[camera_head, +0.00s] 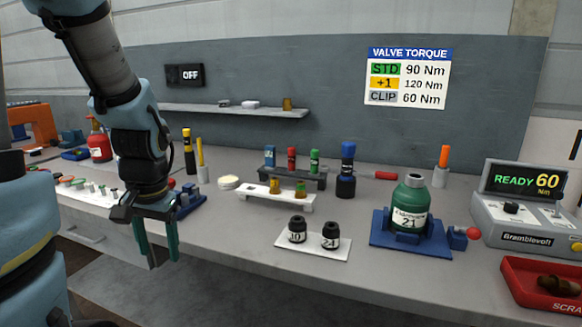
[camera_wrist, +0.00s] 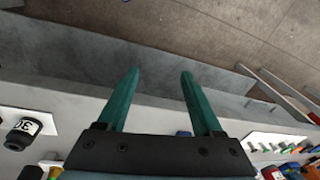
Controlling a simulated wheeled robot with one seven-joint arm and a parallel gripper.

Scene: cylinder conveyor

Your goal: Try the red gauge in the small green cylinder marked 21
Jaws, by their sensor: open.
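The small green cylinder (camera_head: 408,200) marked 21 stands upright in a blue cradle (camera_head: 381,229) at the right of the bench in the head view. A red gauge (camera_head: 291,158) stands upright in a dark rack (camera_head: 318,180) near the back, between a blue piece (camera_head: 270,157) and a green piece (camera_head: 315,160). My gripper (camera_head: 160,257) is open and empty, pointing down at the bench's front edge, well left of both. Its two green fingers also show apart in the wrist view (camera_wrist: 160,74), with nothing between them.
A white rack (camera_head: 258,195) with brass and green pieces stands before the dark rack. Black weights on a white plate (camera_head: 313,246) lie in front. A torque unit (camera_head: 530,205) reading READY 60 and a red scrap tray (camera_head: 530,290) are at right.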

